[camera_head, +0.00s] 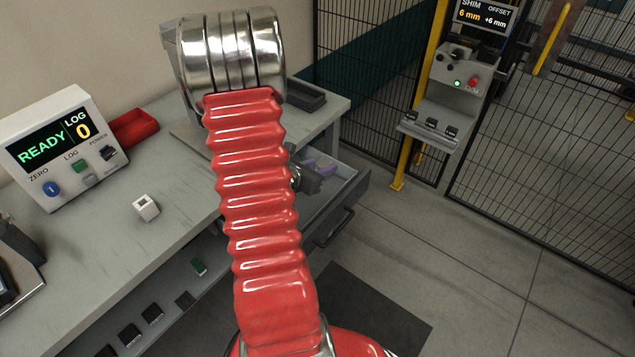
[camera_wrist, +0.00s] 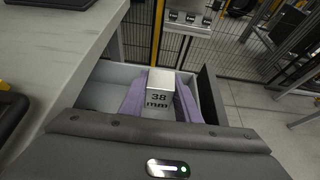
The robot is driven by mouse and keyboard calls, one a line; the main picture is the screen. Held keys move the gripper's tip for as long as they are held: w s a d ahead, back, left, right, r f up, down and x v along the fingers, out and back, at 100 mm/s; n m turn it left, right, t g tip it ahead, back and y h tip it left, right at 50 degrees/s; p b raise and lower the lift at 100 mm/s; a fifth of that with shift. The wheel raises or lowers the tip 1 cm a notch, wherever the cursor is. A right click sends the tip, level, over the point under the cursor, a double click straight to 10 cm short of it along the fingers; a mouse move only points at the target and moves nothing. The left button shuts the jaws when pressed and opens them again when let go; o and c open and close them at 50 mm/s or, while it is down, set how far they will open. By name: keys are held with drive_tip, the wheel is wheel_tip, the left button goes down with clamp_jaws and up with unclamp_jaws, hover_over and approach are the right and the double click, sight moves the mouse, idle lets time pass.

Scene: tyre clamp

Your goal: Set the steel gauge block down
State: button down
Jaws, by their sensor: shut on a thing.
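The steel gauge block (camera_wrist: 160,88) shows in the wrist view as a silver cube marked "38 mm". My gripper (camera_wrist: 160,100) is shut on it, with one purple finger on each side. Behind and below the block, the wrist view shows an open grey drawer (camera_wrist: 98,96). In the head view, my red arm covers most of my gripper (camera_head: 318,168), which is over the open drawer (camera_head: 345,200) at the bench's right end. The block is not clearly visible there. I cannot tell whether the block touches the drawer floor.
The bench (camera_head: 180,250) holds a READY/LOG display box (camera_head: 62,148), a small white block (camera_head: 146,207), a red tray (camera_head: 133,127) and a dark tray (camera_head: 305,96). A control stand (camera_head: 455,90) and mesh fence (camera_head: 560,150) stand right. Open floor lies right of the drawer.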

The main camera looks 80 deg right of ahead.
drive_tip(key=shift+f, duration=1.05)
drive_tip(key=shift+f, duration=2.1)
drive_tip(key=c, duration=1.3)
unclamp_jaws()
drive_tip(key=shift+f, duration=0.1)
drive_tip(key=shift+c, duration=0.2)
drive_tip(key=v, duration=1.2)
drive_tip(key=shift+s+a, duration=0.1)
